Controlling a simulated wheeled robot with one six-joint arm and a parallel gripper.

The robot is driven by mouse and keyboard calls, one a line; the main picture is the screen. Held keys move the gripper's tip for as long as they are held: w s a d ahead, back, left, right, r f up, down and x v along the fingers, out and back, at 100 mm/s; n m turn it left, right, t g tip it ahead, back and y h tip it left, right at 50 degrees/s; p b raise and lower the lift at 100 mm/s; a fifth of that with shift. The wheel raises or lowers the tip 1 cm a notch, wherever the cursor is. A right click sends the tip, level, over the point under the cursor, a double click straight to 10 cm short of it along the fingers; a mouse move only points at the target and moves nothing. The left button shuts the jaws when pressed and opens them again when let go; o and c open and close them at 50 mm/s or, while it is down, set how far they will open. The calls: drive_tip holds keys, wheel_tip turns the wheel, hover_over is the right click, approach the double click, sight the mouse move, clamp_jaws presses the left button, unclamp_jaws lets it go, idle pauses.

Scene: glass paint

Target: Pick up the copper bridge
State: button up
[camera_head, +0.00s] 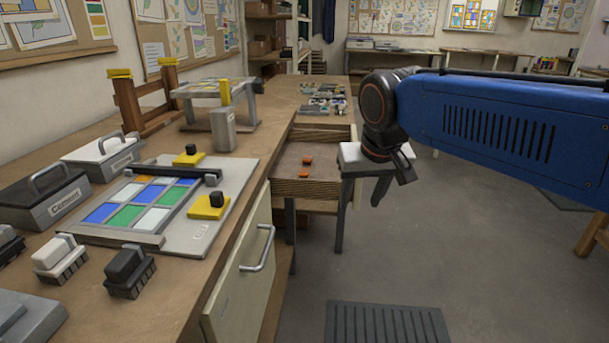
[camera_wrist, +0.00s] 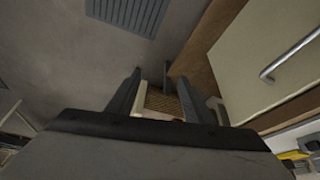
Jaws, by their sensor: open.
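Two small orange-copper pieces lie in the open wooden drawer, a farther one (camera_head: 307,160) and a nearer one (camera_head: 303,174). I cannot tell whether they are separate or parts of one copper bridge. My gripper (camera_head: 385,190) hangs from the blue arm to the right of the drawer, with its fingers pointing down. In the wrist view the fingers (camera_wrist: 150,82) are spread apart, and no held piece shows between them. Part of a wooden and pale surface shows between and behind the fingers.
The drawer (camera_head: 330,187) stands out from the workbench. A cabinet door with a metal handle (camera_head: 262,250) is nearer. A glass panel on a grey board (camera_head: 205,235), blocks and boxes crowd the bench. Floor to the right is mostly clear, with a dark grate (camera_head: 385,322).

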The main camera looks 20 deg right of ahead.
drive_tip(key=w+a+r+m, duration=0.1)
drive_tip(key=w+a+r, duration=0.2)
drive_tip(key=w+r, duration=0.45)
drive_tip(key=m+h, duration=0.1)
drive_tip(key=m, duration=0.1)
approach(304, 171)
drive_tip(key=x, duration=0.3)
drive_tip(key=shift+w+d+r, duration=0.1)
drive_tip(key=shift+w+d, duration=0.05)
drive_tip(key=shift+w, duration=0.05)
drive_tip(key=shift+x, duration=2.6)
drive_tip(key=shift+s, duration=0.15)
drive_tip(key=c, duration=1.1)
